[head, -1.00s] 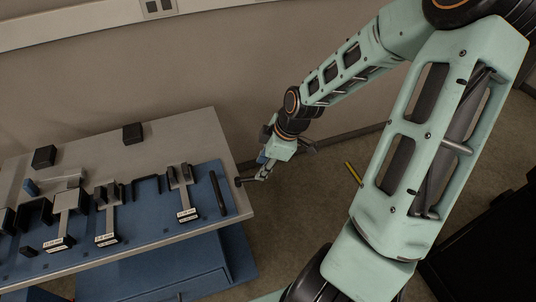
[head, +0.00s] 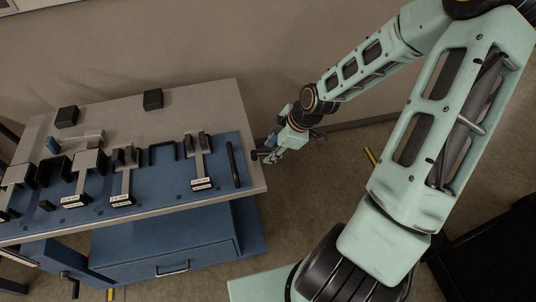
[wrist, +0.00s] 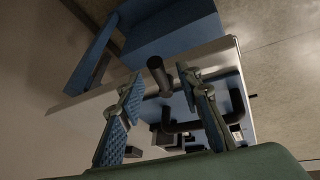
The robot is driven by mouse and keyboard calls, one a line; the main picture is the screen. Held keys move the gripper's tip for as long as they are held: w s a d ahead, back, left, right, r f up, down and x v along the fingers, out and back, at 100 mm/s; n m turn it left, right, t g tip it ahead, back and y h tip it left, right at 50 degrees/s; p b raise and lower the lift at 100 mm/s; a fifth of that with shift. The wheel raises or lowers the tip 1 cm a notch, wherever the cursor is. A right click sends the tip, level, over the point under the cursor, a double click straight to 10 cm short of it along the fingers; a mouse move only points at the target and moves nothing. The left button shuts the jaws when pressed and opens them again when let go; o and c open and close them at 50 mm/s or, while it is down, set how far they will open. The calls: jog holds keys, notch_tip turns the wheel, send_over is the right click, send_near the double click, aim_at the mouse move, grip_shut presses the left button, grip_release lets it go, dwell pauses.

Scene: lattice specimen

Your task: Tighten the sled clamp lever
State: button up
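A short dark cylindrical handle (wrist: 158,75), which looks like the clamp lever, shows between my fingertips in the wrist view. In the head view a small dark piece (head: 256,155) sticks out at the bench's right edge, beside my gripper (head: 270,154). My gripper in the wrist view (wrist: 160,88) has two blue-padded fingers spread apart, with the handle in the gap. I see no clear contact on either side. The sled and the lever's joint cannot be made out.
The grey bench top (head: 205,100) carries a blue plate (head: 218,180) with several dark-and-grey fixtures. A black bar handle (head: 233,164) stands near the plate's right end. Black blocks (head: 153,99) sit at the back. A blue drawer cabinet (head: 170,250) is below. Floor is open right of the bench.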

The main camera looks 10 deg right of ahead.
jog(key=shift+x, duration=1.45)
jog(key=shift+c, duration=0.3)
grip_shut()
